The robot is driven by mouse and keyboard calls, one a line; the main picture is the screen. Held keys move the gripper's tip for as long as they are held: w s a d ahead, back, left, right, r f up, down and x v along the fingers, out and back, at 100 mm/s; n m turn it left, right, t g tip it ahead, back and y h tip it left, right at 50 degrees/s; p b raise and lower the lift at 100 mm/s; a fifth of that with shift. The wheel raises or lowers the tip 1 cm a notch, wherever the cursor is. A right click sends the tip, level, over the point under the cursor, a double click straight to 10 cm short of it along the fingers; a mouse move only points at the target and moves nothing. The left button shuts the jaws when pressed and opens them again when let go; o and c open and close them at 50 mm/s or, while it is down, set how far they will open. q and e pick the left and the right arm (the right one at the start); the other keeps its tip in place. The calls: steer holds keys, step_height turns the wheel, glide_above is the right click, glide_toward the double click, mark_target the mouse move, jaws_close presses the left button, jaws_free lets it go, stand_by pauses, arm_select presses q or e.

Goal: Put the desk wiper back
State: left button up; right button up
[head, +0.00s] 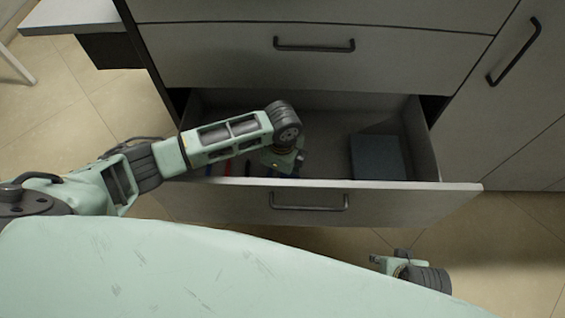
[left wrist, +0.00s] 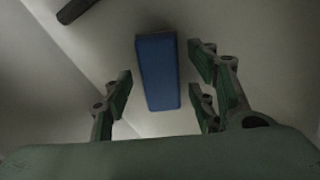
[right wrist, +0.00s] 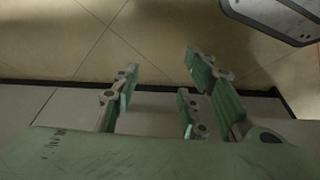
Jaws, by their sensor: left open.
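A blue block (left wrist: 158,75), which looks like the desk wiper, shows in the left wrist view against a pale drawer surface. My left gripper (head: 287,162) reaches down into the open drawer (head: 235,200). Its fingers (left wrist: 163,92) are open on either side of the block, with visible gaps between. I cannot tell how far the block is beyond the fingertips. In the head view my arm and gripper mostly hide it. My right gripper (head: 382,261) is outside, in front of the drawer at the lower right. Its fingers (right wrist: 158,85) are open and empty above the floor.
A dark blue-grey box (head: 377,157) lies at the right inside the drawer. Small red and blue items show partly behind my left arm. A closed drawer (head: 210,60) is above, and a cabinet door (head: 510,90) stands at right. The drawer's middle floor is clear.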

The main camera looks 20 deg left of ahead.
mark_target(282, 175)
arm_select(q)
step_height(282, 175, up, 12)
steer(key=p, duration=0.3)
steer(key=shift+f, duration=0.15)
arm_select(e)
steer(key=s+f, duration=0.3)
steer(key=f, duration=0.8)
steer(key=shift+g, duration=0.3)
steer(key=shift+d, duration=0.1)
